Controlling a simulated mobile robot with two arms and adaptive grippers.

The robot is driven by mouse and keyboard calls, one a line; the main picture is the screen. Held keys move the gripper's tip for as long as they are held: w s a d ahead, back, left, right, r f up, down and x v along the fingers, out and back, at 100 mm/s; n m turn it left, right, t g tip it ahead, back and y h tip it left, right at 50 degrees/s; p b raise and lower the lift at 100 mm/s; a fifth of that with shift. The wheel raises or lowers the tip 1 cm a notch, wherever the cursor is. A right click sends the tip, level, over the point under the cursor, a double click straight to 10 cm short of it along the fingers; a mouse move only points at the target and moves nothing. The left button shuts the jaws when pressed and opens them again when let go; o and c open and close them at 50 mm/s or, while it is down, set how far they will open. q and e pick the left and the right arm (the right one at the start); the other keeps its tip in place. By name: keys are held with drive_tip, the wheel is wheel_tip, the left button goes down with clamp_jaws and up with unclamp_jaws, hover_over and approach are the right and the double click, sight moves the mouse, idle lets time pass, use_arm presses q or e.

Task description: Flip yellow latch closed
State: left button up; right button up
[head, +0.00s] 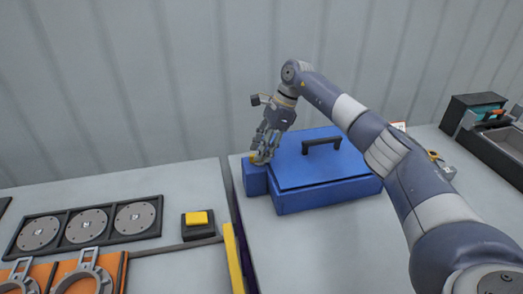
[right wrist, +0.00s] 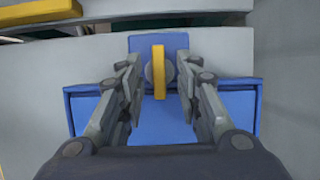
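The yellow latch (right wrist: 158,72) is a short bar on a round grey pivot on top of the blue block at the left end of the blue box (head: 335,192). In the right wrist view it points along the picture's vertical. My right gripper (head: 262,157) is over this block. In the right wrist view its fingers (right wrist: 159,88) are open, one on each side of the latch, with a gap on both sides. In the head view the fingers hide most of the latch. My left gripper is not in view.
The blue box has a black handle (head: 322,142) on its lid. Left of it stand a yellow button (head: 197,218) on a black base, a yellow rail (head: 232,258) and a rack of grey discs (head: 87,226). A grey wall is behind. The table front is clear.

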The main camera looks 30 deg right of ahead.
drive_tip(key=v, duration=1.1)
drive_tip(key=shift+d, duration=0.15)
